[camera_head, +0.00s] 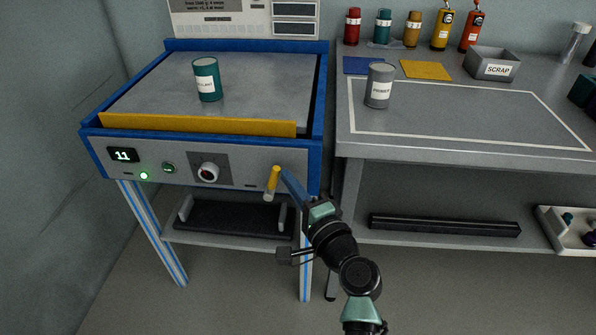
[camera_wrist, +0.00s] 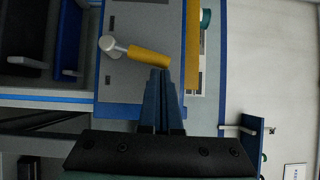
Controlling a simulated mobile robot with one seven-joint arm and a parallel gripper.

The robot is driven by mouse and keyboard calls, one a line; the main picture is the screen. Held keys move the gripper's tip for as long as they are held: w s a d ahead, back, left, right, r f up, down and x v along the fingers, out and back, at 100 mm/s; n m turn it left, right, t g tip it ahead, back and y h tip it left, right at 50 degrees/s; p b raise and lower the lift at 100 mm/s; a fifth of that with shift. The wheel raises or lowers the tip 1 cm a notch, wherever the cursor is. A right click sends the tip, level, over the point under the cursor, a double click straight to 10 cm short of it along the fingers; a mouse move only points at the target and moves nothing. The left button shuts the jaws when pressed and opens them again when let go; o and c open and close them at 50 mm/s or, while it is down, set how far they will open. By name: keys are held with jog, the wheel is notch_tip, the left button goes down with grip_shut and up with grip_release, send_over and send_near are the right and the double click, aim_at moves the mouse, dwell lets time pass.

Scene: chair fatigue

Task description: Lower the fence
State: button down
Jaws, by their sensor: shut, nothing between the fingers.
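The yellow fence (camera_head: 200,124) stands raised along the front edge of the blue-framed table; it also shows as a yellow strip in the wrist view (camera_wrist: 192,50). A lever with a yellow handle (camera_head: 273,180) and a silver base is at the right of the table's grey front panel; its handle also shows in the wrist view (camera_wrist: 148,56). My gripper (camera_head: 285,174) is shut and empty. Its fingertips (camera_wrist: 160,74) are right beside the handle's yellow end; whether they touch it I cannot tell. A teal can (camera_head: 207,80) stands on the table behind the fence.
The front panel has a display reading 11 (camera_head: 123,155), a lit green lamp (camera_head: 144,176) and a round knob (camera_head: 208,172). A grey bench (camera_head: 440,153) adjoins at right, with a grey can (camera_head: 379,85) on it. A black tray (camera_head: 232,219) lies on the shelf below.

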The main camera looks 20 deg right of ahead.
jog(key=w+a+r+n+g+h+p, duration=0.1)
jog(key=a+n+p, duration=0.5)
jog(key=p, duration=0.9)
jog(key=shift+w+r+g+h, duration=0.35)
jog(key=shift+w+g+h, duration=0.15)
jog(key=shift+w+g, duration=1.05)
jog(key=shift+s+a+f+g, duration=0.1)
jog(key=shift+s+a+g, duration=0.1)
jog(key=shift+g, duration=0.05)
